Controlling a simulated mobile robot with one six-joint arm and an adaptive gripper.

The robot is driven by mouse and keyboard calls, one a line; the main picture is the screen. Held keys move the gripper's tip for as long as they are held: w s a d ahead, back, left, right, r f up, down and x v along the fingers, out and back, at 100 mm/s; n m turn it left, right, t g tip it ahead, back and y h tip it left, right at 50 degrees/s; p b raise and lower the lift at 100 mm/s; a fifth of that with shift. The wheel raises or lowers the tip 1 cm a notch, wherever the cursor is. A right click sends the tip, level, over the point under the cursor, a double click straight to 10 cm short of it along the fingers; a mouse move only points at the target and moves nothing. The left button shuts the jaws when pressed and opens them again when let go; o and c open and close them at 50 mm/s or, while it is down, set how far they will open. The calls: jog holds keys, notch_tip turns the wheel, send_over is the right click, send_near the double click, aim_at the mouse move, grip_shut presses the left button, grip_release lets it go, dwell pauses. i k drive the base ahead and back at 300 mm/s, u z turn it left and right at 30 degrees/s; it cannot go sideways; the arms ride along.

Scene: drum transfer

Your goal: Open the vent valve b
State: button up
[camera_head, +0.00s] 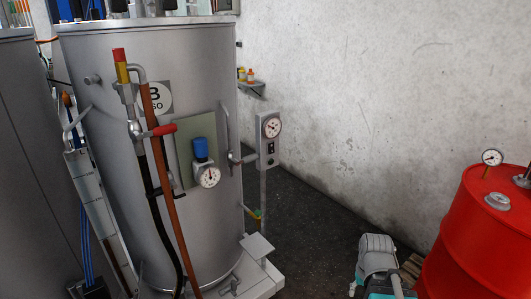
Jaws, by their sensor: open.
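A grey metal tank (98,150) with a round "B" label (154,98) stands at the left. A valve with a red lever handle (160,130) sits on its front beside a copper-coloured pipe (165,195). A blue knob (200,150) sits above a small round gauge (208,177) on a greenish plate. A grey handle (240,158) is at the tank's right side. No readable label marks any of these as vent valve b, so I cannot tell which it is. My gripper is not in view.
A grey box with a gauge (269,138) stands right of the tank. A red drum (478,235) with a gauge (491,157) is at the lower right. A grey and teal body (377,265) is at the bottom. Dark floor lies between tank and wall.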

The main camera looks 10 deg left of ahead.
aim_at(247, 159)
jog(key=u, duration=0.05)
jog(key=i, duration=0.95)
jog(key=u, duration=0.45)
